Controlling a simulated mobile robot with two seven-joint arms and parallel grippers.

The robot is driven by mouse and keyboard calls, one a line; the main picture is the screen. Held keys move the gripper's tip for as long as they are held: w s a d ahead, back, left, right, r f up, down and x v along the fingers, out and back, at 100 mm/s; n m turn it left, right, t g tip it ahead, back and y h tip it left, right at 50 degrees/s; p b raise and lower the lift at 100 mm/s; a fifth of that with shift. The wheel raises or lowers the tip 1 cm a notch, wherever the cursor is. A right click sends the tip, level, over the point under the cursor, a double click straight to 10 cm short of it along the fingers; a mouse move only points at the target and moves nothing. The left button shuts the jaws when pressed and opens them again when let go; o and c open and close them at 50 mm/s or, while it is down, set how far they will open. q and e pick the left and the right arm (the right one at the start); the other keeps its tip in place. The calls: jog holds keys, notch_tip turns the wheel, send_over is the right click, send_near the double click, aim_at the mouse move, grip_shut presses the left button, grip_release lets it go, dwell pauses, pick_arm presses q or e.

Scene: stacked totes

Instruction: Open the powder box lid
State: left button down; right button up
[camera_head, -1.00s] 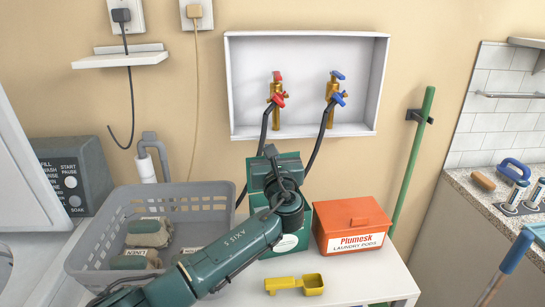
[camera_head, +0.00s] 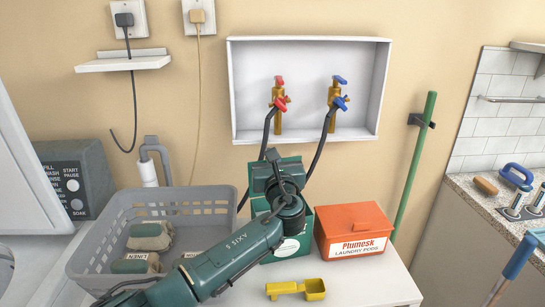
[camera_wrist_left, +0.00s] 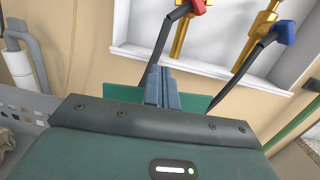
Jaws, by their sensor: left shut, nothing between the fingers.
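A green box (camera_head: 302,243), which I take for the powder box, stands on the white top against the wall, largely hidden behind my left arm. Its lid cannot be made out clearly in the head view. Green also shows behind the fingers in the left wrist view (camera_wrist_left: 120,94). My left gripper (camera_head: 272,156) is over the box, and its jaws are shut and empty in the left wrist view (camera_wrist_left: 162,82). Whether the fingertips touch the box is hidden. My right gripper is in neither current view.
An orange laundry pods box (camera_head: 353,230) stands right of the green box. A yellow scoop (camera_head: 296,289) lies in front. A grey basket (camera_head: 95,245) is at left. Hoses hang from the taps in the white wall recess (camera_head: 232,90) behind the gripper. A green pole (camera_head: 414,160) stands at right.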

jog(key=shift+w+r, duration=0.15)
jog(key=shift+w, duration=0.15)
dwell(0.6)
